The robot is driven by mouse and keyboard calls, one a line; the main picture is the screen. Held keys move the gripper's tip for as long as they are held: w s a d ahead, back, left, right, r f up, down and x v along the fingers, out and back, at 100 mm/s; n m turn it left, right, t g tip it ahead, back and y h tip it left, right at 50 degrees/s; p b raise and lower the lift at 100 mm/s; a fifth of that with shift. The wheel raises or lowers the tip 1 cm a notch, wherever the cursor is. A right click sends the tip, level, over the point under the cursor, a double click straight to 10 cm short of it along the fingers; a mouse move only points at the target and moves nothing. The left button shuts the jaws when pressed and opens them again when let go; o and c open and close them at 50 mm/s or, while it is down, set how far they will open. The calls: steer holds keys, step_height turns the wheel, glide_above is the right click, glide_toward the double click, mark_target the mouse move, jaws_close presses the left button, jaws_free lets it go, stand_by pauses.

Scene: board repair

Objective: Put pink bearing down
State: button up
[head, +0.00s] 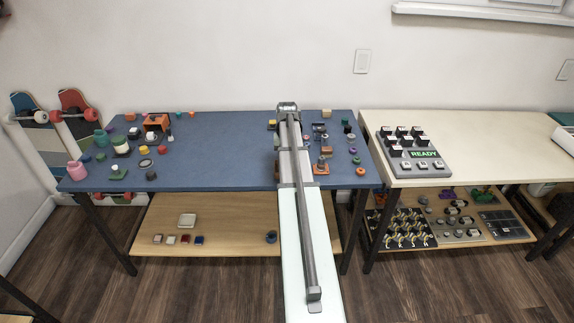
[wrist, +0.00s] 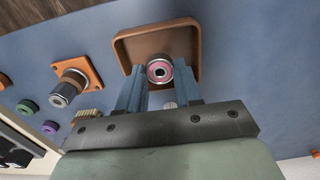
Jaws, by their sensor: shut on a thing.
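The pink bearing (wrist: 159,72), a small metal ring with a pink band and dark centre, is between the fingertips of my gripper (wrist: 158,80) in the wrist view. My gripper is shut on it. A brown square tray (wrist: 124,48) with raised walls lies behind the bearing, which overlaps the tray's inside in this view. I cannot tell whether the bearing touches the tray floor. In the head view my arm reaches over the blue table (head: 225,150) and hides the bearing and the fingertips.
In the wrist view, an orange square base with a metal cylinder (wrist: 64,92) stands left of the tray, with green (wrist: 27,107) and purple (wrist: 23,132) rings nearby. In the head view, small parts crowd the table's left and right. A READY panel (head: 424,155) sits on the pale table.

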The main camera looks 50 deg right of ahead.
steer(key=shift+f, duration=1.35)
steer(key=shift+f, duration=0.1)
steer(key=o, duration=0.9)
steer(key=shift+o, duration=0.2)
step_height(320, 180, up, 12)
